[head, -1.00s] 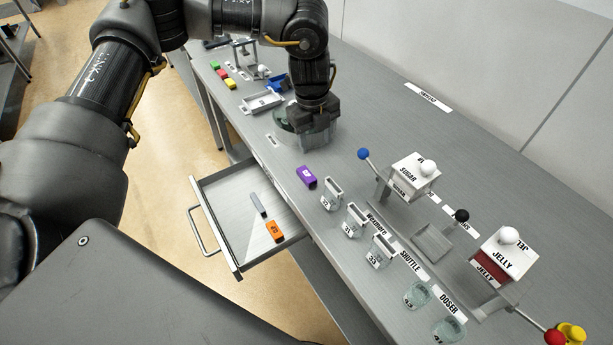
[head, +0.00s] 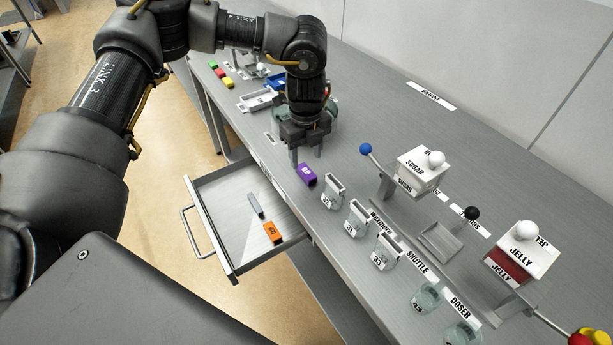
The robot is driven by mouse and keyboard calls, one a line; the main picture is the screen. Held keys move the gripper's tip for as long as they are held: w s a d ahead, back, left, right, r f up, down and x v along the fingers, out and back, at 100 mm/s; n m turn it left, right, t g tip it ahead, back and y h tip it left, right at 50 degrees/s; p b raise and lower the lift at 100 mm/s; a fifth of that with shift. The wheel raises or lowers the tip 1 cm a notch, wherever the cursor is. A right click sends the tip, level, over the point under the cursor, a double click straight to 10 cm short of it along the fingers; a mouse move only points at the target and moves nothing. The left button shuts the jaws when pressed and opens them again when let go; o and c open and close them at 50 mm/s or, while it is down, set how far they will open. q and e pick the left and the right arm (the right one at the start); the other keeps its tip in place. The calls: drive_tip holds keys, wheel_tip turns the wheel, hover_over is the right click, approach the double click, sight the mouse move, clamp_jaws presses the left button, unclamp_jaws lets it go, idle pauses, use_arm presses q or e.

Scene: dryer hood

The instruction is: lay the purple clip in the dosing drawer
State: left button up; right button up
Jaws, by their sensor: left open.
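The purple clip (head: 306,174) lies on the bench top near its front edge, with a white label on it. The drawer (head: 208,213) below the bench is pulled out. An orange clip (head: 272,232) and a slim grey piece (head: 255,205) lie inside it. My left gripper (head: 306,156) points down just behind the purple clip, fingers apart, above or close to the bench top. Its fingertips are near the clip; whether they touch it I cannot tell. My right gripper is out of view.
Several small labelled holders (head: 333,191) stand right of the clip. The sugar dispenser (head: 419,167) and jelly dispenser (head: 520,250) stand farther right. Glass cups (head: 428,298) stand at lower right. A white tray (head: 257,100) and coloured blocks (head: 228,83) lie at the back left.

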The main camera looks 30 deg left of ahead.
sight(306, 171)
use_arm(q)
wheel_tip(306, 171, down, 3)
drive_tip(key=b, duration=0.2)
drive_tip(key=shift+s+f+b, duration=0.1)
drive_tip(key=shift+b, duration=0.2)
drive_tip(key=shift+f+b, duration=0.55)
drive_tip(key=shift+f, duration=0.25)
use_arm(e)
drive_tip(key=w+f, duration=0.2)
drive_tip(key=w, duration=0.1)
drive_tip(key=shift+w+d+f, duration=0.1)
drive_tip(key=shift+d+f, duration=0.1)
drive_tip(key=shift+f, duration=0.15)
use_arm(q)
drive_tip(key=shift+c, duration=0.4)
drive_tip(key=c, duration=1)
drive_tip(key=shift+c, duration=0.2)
